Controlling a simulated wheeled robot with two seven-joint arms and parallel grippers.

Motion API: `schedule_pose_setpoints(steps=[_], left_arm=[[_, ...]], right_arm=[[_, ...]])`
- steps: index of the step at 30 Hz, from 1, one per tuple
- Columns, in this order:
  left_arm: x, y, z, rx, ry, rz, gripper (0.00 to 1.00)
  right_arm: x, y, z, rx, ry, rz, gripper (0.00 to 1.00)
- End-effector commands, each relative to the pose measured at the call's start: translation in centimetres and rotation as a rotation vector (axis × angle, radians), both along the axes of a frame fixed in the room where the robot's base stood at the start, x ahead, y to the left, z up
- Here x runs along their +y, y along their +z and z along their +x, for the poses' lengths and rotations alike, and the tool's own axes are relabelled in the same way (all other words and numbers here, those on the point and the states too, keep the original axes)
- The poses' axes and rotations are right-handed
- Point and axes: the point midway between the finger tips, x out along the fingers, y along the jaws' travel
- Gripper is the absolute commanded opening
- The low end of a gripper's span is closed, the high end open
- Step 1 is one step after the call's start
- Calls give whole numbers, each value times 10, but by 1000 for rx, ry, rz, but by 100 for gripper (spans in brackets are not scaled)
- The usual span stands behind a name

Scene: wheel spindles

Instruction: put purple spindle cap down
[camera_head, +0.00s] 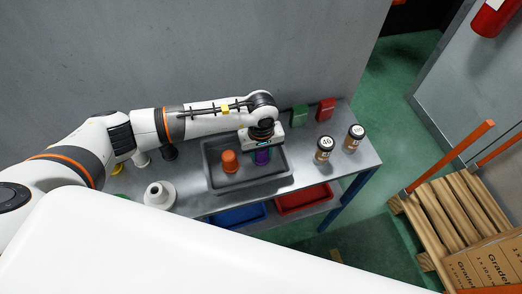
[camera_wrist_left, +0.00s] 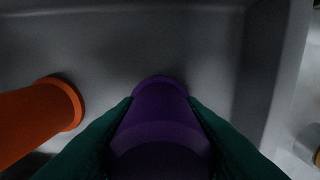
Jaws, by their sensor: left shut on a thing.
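The purple spindle cap (camera_head: 262,157) is in the grey tray (camera_head: 222,181), under my left gripper (camera_head: 262,148). My left gripper is shut on the cap. In the left wrist view the purple cap (camera_wrist_left: 160,125) sits between the two dark green fingers (camera_wrist_left: 160,140), and its far end is close to the tray floor. I cannot tell for sure whether it touches the floor. An orange cap (camera_head: 230,161) stands in the tray to the left of the purple one; it also shows at the left in the left wrist view (camera_wrist_left: 40,118). My right gripper is not in view.
The tray is on a metal table (camera_head: 330,170). Two jars (camera_head: 324,149) (camera_head: 355,137) stand to its right, green (camera_head: 300,116) and red (camera_head: 326,109) boxes behind. A white spindle part (camera_head: 159,194) is at left. Blue (camera_head: 238,215) and red (camera_head: 303,199) bins are below.

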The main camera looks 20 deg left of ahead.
Motion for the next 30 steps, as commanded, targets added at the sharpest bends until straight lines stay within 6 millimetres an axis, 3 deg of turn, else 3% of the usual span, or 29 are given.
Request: schedule_pose_setpoints(steps=[2, 3, 7, 19, 30], left_arm=[[0, -3, 0, -1, 0, 1, 13], [0, -2, 0, -1, 0, 1, 38], [0, -2, 0, 0, 0, 0, 56], [0, 6, 1, -3, 0, -1, 56], [0, 80, 2, -6, 0, -2, 56]], right_arm=[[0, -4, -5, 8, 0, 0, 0], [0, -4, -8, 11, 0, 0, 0], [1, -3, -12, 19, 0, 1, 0], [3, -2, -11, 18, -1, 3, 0], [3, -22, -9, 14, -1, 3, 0]])
